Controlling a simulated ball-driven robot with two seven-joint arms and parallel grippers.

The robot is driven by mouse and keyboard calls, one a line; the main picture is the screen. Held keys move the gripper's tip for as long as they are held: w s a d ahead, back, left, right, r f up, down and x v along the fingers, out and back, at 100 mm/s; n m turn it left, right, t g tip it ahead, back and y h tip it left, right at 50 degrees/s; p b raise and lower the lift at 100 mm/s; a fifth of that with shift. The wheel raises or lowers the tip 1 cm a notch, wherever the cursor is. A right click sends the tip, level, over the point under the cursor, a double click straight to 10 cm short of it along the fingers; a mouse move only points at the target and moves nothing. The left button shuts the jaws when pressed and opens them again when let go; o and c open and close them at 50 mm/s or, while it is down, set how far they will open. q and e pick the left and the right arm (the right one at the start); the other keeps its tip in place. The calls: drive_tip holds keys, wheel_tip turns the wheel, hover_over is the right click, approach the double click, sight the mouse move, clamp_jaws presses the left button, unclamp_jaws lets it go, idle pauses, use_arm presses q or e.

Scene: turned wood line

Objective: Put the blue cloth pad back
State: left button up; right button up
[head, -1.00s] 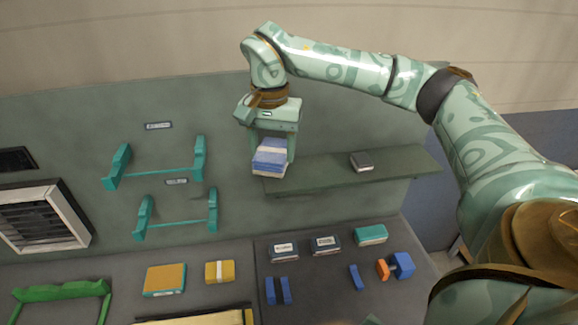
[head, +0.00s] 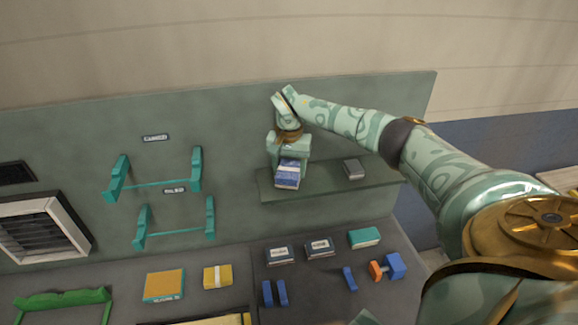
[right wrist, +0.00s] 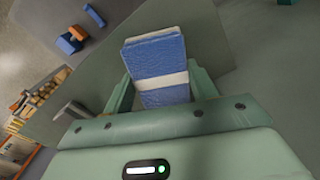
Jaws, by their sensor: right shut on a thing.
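The blue cloth pad (head: 288,174) is a blue block with a pale band around it. My right gripper (head: 289,166) is shut on it, one finger on each side, at the left part of the green wall shelf (head: 325,184). I cannot tell whether the pad touches the shelf. In the right wrist view the pad (right wrist: 158,52) stands out between the fingers of the right gripper (right wrist: 162,88), its white band showing.
A small dark grey block (head: 353,169) sits on the shelf to the right of the pad. Empty teal brackets (head: 155,183) are on the panel at left. Several small blocks, including a teal one (head: 364,238), lie on the bench below. The shelf between pad and grey block is clear.

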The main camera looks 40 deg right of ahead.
sight(289, 170)
drive_tip(key=shift+f, duration=0.25)
drive_tip(key=shift+f, duration=0.15)
drive_tip(key=o, duration=0.9)
wheel_tip(289, 170, up, 12)
drive_tip(key=shift+r+b, duration=0.2)
drive_tip(key=shift+b, duration=0.6)
